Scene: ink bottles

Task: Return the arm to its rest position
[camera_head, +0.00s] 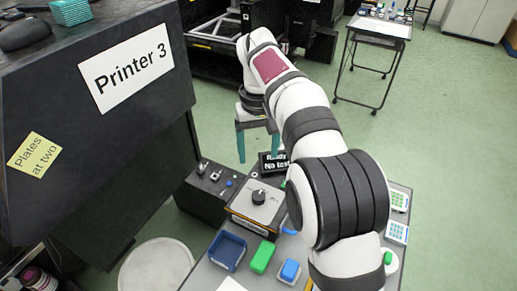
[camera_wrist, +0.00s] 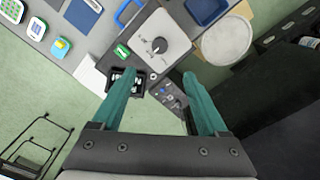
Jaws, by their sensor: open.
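My gripper (camera_head: 256,143) has two teal fingers and hangs pointing down beyond the far end of the grey bench. In the wrist view my gripper (camera_wrist: 160,80) shows its two fingers spread apart with nothing between them. Below them are a small black sign (camera_wrist: 124,82) and a dark control panel (camera_wrist: 172,96). The white arm reaches across the right side of the head view and hides part of the bench.
The bench holds a grey dial box (camera_head: 258,203), a blue tray (camera_head: 227,250), a green block (camera_head: 262,256) and a blue-and-white item (camera_head: 289,271). A dark printer cabinet (camera_head: 90,110) stands left. A white round stool (camera_head: 157,268) is below it. A wheeled cart (camera_head: 378,32) stands behind.

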